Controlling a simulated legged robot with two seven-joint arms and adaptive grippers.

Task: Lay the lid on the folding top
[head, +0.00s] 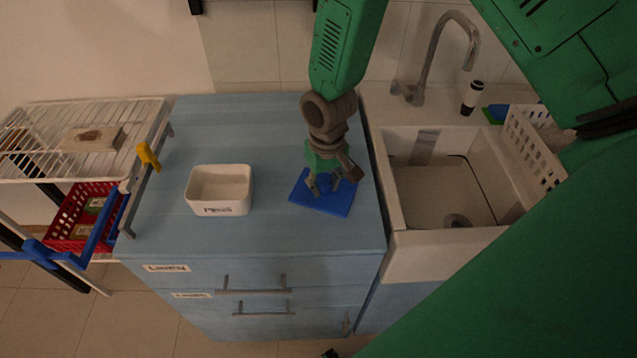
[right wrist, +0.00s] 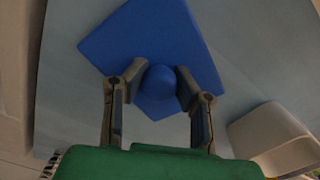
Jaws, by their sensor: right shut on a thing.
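The blue square lid (head: 337,205) with a round blue knob is at the right part of the light blue cabinet top (head: 275,130). My right gripper (head: 331,184) is above it with its fingers on both sides of the knob. In the right wrist view the fingers close on the knob (right wrist: 158,82) and the lid (right wrist: 150,35) spreads out beneath. I cannot tell whether the lid touches the surface or is slightly above it. A white wire rack top (head: 140,112) at the left may be the folding top. My left gripper is not in view.
A white open box (head: 220,211) with a label stands left of the lid. A sink (head: 440,258) with a tap (head: 425,60) is at the right, with a white basket (head: 533,148) beside it. A red basket (head: 75,220) sits under the rack. The cabinet's back area is clear.

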